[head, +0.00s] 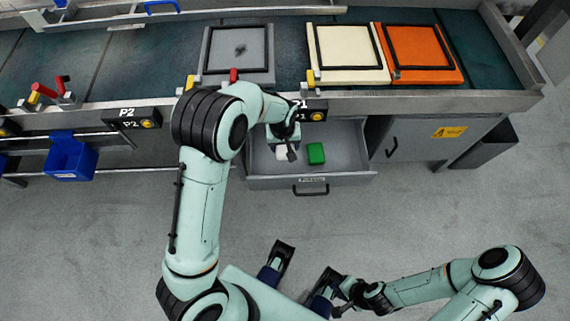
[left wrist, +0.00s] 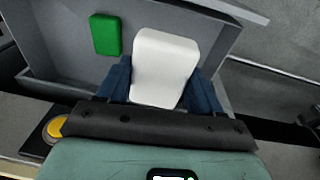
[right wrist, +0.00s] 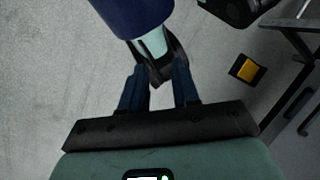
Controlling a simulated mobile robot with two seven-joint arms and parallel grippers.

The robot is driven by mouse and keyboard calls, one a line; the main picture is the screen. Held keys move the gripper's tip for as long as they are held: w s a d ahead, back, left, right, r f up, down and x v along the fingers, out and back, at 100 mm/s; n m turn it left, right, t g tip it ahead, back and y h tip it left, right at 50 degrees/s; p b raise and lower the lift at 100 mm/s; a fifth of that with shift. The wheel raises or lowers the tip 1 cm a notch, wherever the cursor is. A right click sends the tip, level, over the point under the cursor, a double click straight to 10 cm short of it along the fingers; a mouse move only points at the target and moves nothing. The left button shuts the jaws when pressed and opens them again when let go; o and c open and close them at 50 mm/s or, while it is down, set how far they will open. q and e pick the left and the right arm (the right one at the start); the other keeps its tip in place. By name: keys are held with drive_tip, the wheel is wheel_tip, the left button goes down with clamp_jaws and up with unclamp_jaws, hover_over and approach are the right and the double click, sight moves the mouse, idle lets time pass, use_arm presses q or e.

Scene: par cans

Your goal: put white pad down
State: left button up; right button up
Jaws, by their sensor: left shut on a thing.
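The white pad (left wrist: 165,68) is between the blue fingers of my left gripper (left wrist: 162,82), which is shut on it. In the head view my left gripper (head: 285,145) is over the open drawer (head: 350,155), and the white pad (head: 281,153) shows partly below it. I cannot tell whether the pad touches the drawer floor. A green pad (head: 316,154) lies in the drawer to the right of the white pad; it also shows in the left wrist view (left wrist: 105,35). My right gripper (right wrist: 158,78) has its fingers apart and empty, low near my base.
The bench above the drawer bears a grey tray (head: 218,70), a cream tray (head: 330,76) and an orange tray (head: 440,72). A cabinet door (head: 425,150) stands right of the drawer. A blue bin (head: 70,160) hangs at the left. The drawer's right part is clear.

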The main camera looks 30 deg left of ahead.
use_arm(q)
drive_tip(key=shift+a+f, duration=0.1)
drive_tip(key=shift+f, duration=0.45)
wheel_tip(320, 180, down, 13)
drive_tip(key=b, duration=0.2)
drive_tip(key=shift+b, duration=0.35)
drive_tip(key=shift+w+a+f, duration=0.1)
drive_tip(key=shift+w+f, duration=0.05)
drive_tip(key=shift+w, duration=0.1)
drive_tip(key=shift+w+a+b, duration=0.15)
drive_tip(key=shift+w+a, duration=0.25)
drive_tip(key=shift+w, duration=0.25)
drive_tip(key=shift+w+a+b, duration=0.15)
drive_tip(key=shift+w+a, duration=0.25)
drive_tip(key=shift+w, duration=0.2)
drive_tip(key=shift+w+a+f, duration=0.15)
drive_tip(key=shift+w+a, duration=0.05)
drive_tip(key=shift+w, duration=0.1)
drive_tip(key=shift+d+f, duration=0.1)
drive_tip(key=shift+f, duration=0.25)
use_arm(e)
drive_tip(key=shift+t, duration=0.5)
drive_tip(key=f, duration=0.1)
drive_tip(key=w+f, duration=0.2)
drive_tip(key=shift+w+d+f, duration=0.2)
drive_tip(key=shift+d+f, duration=0.15)
drive_tip(key=shift+f, duration=0.05)
